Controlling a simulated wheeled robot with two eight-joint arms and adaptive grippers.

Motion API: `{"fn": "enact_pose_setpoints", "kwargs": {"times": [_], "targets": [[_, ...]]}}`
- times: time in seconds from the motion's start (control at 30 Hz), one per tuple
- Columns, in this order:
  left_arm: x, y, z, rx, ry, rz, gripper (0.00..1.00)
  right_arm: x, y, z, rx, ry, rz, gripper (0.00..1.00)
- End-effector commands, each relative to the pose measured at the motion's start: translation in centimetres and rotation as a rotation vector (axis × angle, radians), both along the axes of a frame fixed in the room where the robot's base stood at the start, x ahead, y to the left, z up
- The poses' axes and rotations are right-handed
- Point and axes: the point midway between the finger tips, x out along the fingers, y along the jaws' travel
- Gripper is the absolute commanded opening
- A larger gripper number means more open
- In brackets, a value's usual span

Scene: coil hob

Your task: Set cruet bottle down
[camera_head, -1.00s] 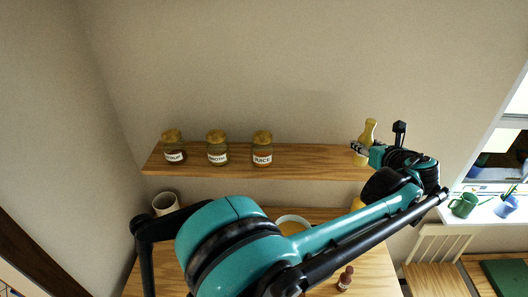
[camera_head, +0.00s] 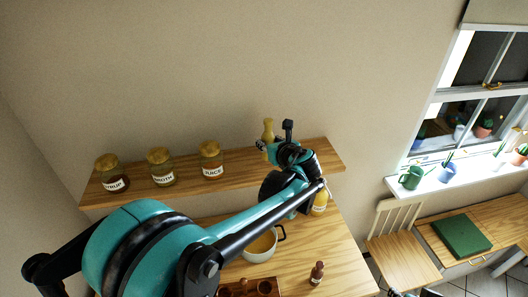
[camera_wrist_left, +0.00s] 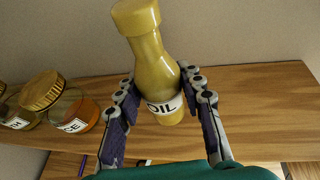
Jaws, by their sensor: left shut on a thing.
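The cruet bottle (camera_head: 268,130) is yellow, with a wide cap and a white OIL label. In the left wrist view the bottle (camera_wrist_left: 152,60) stands between the two fingers of my left gripper (camera_wrist_left: 160,104), which is shut on its lower body. It leans slightly in that picture. In the head view my left gripper (camera_head: 264,145) holds it over the right half of the wooden wall shelf (camera_head: 242,170). Whether its base touches the shelf I cannot tell.
Jars labelled SYRUP (camera_head: 109,172), BROTH (camera_head: 161,167) and JUICE (camera_head: 211,159) stand left on the shelf. Shelf room is clear between JUICE and the bottle, and at the right end. Below, a table holds a pot (camera_head: 262,247), a yellow bottle (camera_head: 320,203) and a small brown bottle (camera_head: 317,273).

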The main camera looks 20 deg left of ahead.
Motion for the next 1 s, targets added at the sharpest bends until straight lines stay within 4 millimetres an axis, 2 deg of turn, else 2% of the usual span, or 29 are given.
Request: {"fn": "enact_pose_setpoints", "kwargs": {"times": [0.17, 0.4, 0.8, 0.83, 0.9, 1.0], "targets": [[-0.3, 0.8, -1.1, 0.000, 0.000, 0.000, 0.02, 0.0, 0.0, 0.1, 0.000, 0.000, 0.000, 0.40], [-0.3, 0.8, -4.3, 0.000, 0.000, -0.001, 0.02, 0.0, 0.0, 0.2, 0.000, 0.000, 0.000, 0.40], [-0.3, 0.7, -4.9, 0.000, 0.000, -0.001, 0.02, 0.0, 0.0, -0.2, 0.000, 0.000, 0.000, 0.40], [-0.3, 0.7, -5.0, 0.000, 0.000, 0.000, 0.40, 0.0, 0.0, -0.3, 0.000, 0.000, 0.000, 0.40], [-0.3, 0.7, -4.9, 0.000, 0.000, 0.000, 0.58, 0.0, 0.0, -0.1, 0.000, 0.000, 0.000, 0.40], [-0.3, 0.7, -4.8, 0.000, 0.000, 0.000, 0.58, 0.0, 0.0, -0.1, 0.000, 0.000, 0.000, 0.40]]}}
